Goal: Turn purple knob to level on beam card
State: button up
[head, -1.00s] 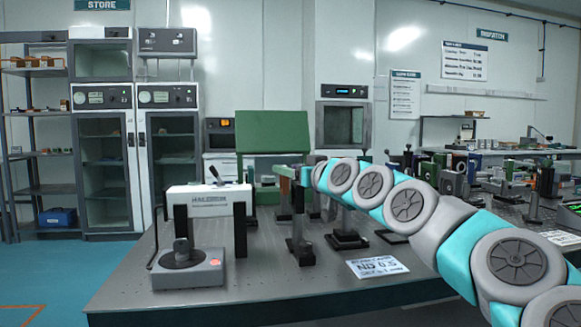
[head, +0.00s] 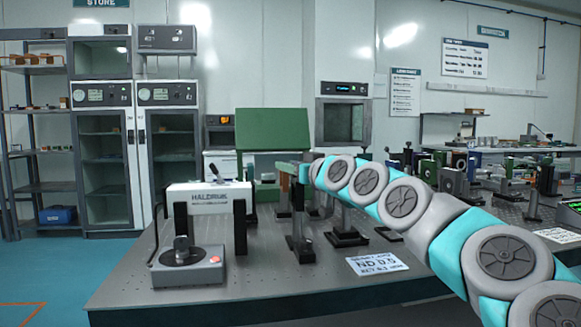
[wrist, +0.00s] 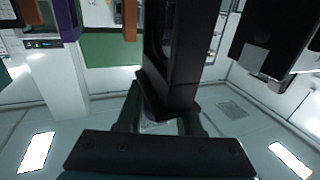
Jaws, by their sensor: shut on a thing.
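A white card (head: 377,265) printed "ND 0.5" with smaller lines lies flat near the front of the near table. My gripper (wrist: 165,112) is at the end of my arm, at the optics posts behind and left of the card. In the wrist view its fingers close on a small dark, faintly purple piece (wrist: 148,106), which I take for the purple knob; it is mostly hidden. A black mount (wrist: 182,60) stands directly beyond the fingers. In the head view the knob is not distinguishable and the fingertips are too small to read.
A white box lettered "HALDRIJK" (head: 210,201) and a grey unit with a red button (head: 188,268) stand left on the table. A black post (head: 299,220) stands close below my gripper. A purple upright (wrist: 66,18) and a dark block (wrist: 272,42) flank the wrist view.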

jog(key=shift+w+d+f+m+t+h+b, duration=0.15)
jog(key=shift+f+m+t+h+b, duration=0.2)
jog(key=shift+h+b, duration=0.5)
grip_shut()
jog(key=shift+d+m+t+h+b, duration=0.2)
jog(key=shift+m+b, duration=0.25)
jog(key=shift+b, duration=0.35)
jog(key=m+h+b, duration=0.1)
jog(key=m+t+h+b, duration=0.1)
jog(key=h+b, duration=0.1)
jog(key=m+t+h+b, duration=0.1)
jog(key=h+b, duration=0.1)
jog(key=shift+w+d+r, duration=0.1)
jog(key=shift+w+d, duration=0.1)
jog(key=shift+d, duration=0.15)
jog(key=shift+d+r+m+h+b, duration=0.15)
jog(key=shift+m+h+b, duration=0.6)
jog(key=shift+m+h, duration=0.4)
jog(key=m+h+p, duration=0.1)
jog(key=h, duration=0.1)
jog(key=d+m+h+p, duration=0.1)
jog(key=m+h+p, duration=0.1)
jog(key=h, duration=0.1)
jog(key=m+g+h+p, duration=0.1)
jog(key=m+h+p, duration=0.1)
jog(key=h, duration=0.1)
jog(key=shift+s+d+r, duration=0.15)
jog(key=shift+r, duration=0.1)
jog(key=shift+s+h, duration=0.1)
jog(key=shift+h, duration=0.3)
